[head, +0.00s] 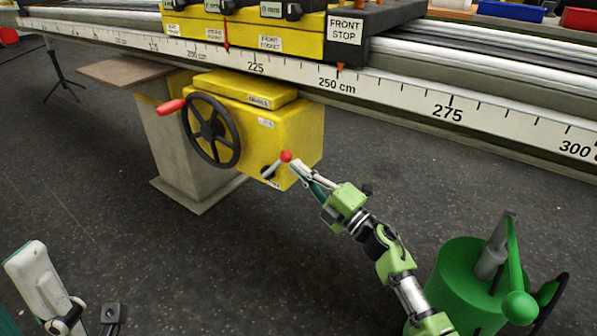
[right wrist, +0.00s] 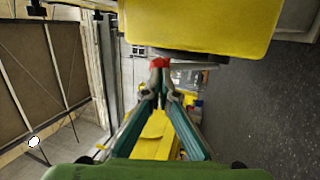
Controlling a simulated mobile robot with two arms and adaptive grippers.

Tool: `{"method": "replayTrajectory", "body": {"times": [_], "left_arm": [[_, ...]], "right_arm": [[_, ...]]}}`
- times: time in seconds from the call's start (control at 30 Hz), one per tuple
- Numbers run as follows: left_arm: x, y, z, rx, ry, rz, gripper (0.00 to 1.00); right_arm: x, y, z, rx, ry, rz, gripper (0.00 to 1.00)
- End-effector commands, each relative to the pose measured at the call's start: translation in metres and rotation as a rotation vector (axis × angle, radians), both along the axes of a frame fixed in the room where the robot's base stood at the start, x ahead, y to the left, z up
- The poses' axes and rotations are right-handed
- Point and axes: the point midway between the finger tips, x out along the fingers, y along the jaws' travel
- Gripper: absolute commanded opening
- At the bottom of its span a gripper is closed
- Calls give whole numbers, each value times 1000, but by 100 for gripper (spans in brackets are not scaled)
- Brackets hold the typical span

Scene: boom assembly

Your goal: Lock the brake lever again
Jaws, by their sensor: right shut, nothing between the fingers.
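The brake lever (head: 272,169) is a short pale rod with a red knob (head: 286,156), on the lower front of the yellow drive box (head: 290,128). It tilts up to the right. My right gripper (head: 296,166) is shut and empty, with its fingertips right at the red knob. In the right wrist view the closed fingertips (right wrist: 159,92) meet just below the red knob (right wrist: 159,62); I cannot tell if they touch it. The lever's rod is hidden there. My left arm shows only in part at the lower left of the head view; its fingers are not seen.
A black handwheel (head: 211,130) with a red handle (head: 171,106) sits on the box, left of the lever.

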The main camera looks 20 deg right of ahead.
Motion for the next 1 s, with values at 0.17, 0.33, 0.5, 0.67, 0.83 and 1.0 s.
{"method": "replayTrajectory", "body": {"times": [0.17, 0.33, 0.5, 0.67, 0.83, 1.0], "left_arm": [[0, 0, -2, 0, 1, 0, 39], [0, 0, -1, 0, 1, 0, 39], [1, 0, -1, 1, 3, 0, 39], [13, -2, 2, 18, 57, 6, 39], [44, -10, 1, 64, 197, 13, 39], [86, -19, -11, 129, 408, 23, 39]], "right_arm": [[5, 3, 2, -2, 0, 1, 0], [5, 3, 2, -2, 0, 1, 0], [5, 3, 2, -2, 0, 1, 0], [5, 4, 5, -6, 7, 1, 0], [7, 5, 10, -18, 22, 1, 0], [10, 7, 15, -37, 46, 1, 0]]}}
